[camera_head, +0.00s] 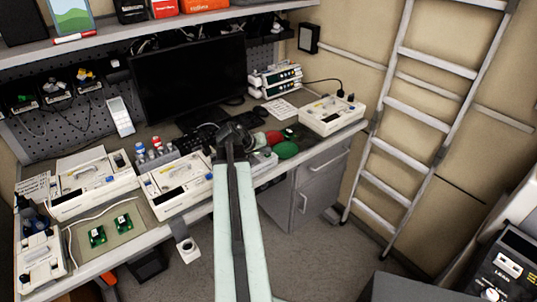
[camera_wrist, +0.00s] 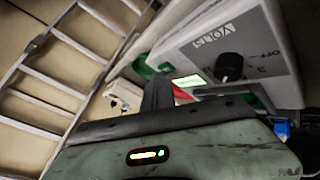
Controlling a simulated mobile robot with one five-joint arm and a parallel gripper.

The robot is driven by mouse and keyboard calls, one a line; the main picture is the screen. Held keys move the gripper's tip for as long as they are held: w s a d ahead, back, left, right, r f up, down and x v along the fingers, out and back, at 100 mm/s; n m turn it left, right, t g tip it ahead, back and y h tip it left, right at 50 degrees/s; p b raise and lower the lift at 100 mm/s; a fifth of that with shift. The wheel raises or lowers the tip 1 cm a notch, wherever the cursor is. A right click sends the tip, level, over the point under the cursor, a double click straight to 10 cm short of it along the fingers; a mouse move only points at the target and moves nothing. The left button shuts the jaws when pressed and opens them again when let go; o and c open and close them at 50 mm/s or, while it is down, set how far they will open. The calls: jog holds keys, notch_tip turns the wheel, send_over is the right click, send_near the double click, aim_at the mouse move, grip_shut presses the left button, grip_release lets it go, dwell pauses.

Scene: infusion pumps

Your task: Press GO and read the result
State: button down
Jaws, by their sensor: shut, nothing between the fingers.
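My gripper (camera_wrist: 157,95) shows in the wrist view as a dark shape pointing away from the camera; it looks shut and empty. No reading on the display is legible. In the head view my arm reaches over the bench's front edge, and its dark end (camera_head: 235,132) hides what lies behind it. White pump-like devices (camera_head: 178,186) stand on the bench. I cannot make out a GO button.
The bench (camera_head: 150,228) also bears a dark monitor (camera_head: 190,80), small bottles, two green circuit boards (camera_head: 97,236) and another white device (camera_head: 332,116) at the right. A red part and a green part (camera_head: 287,150) lie right of my arm's end. A ladder (camera_head: 420,110) stands at right.

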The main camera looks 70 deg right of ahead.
aim_at(266, 156)
jog(key=shift+r+p, duration=0.6)
jog(key=shift+r, duration=0.15)
notch_tip(266, 156, up, 5)
jog(key=p, duration=0.5)
jog(key=shift+r, duration=0.1)
